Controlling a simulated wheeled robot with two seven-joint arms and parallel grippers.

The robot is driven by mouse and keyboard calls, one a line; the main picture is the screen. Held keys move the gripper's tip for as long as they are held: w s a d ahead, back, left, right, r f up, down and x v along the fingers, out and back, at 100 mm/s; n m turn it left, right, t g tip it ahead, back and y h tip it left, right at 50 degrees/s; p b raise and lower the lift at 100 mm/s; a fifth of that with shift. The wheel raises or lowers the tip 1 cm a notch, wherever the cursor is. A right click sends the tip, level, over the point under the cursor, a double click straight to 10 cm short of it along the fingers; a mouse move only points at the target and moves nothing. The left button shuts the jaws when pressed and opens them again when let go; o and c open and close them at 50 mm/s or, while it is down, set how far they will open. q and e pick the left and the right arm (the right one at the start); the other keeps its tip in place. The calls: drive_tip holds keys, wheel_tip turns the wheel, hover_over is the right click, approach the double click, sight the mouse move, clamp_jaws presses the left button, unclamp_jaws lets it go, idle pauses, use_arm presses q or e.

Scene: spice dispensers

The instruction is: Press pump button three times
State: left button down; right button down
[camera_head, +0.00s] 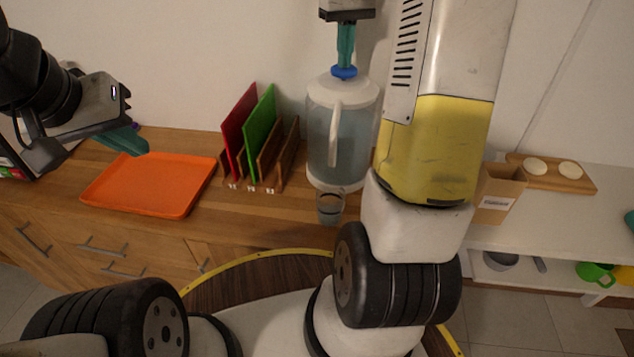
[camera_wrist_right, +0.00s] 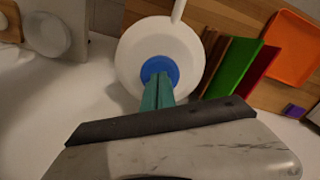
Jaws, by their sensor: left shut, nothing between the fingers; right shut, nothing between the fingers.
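The pump dispenser (camera_head: 325,115) is a clear jug of liquid with a white lid and handle, standing upright on the wooden counter. Its blue pump button (camera_head: 344,72) is on top; it also shows in the right wrist view (camera_wrist_right: 159,70). My right gripper (camera_head: 345,64) is shut and points straight down, its green fingertips at the button and seeming to touch it. In the right wrist view the fingertips (camera_wrist_right: 158,76) overlap the button's middle. A clear glass (camera_head: 330,207) with some liquid stands at the dispenser's front. My left gripper (camera_head: 143,149) is shut and empty at the left, above the counter.
An orange tray (camera_head: 150,184) lies on the counter at the left. A rack holds red (camera_head: 238,128) and green (camera_head: 257,136) boards left of the dispenser. A cardboard box (camera_head: 497,195) and a wooden board (camera_head: 549,174) with two pale round items are at the right.

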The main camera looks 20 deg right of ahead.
drive_tip(key=shift+f, duration=0.35)
drive_tip(key=shift+r, duration=1.95)
drive_tip(key=shift+f, duration=0.15)
drive_tip(key=shift+f, duration=1.75)
drive_tip(key=shift+r, duration=1.9)
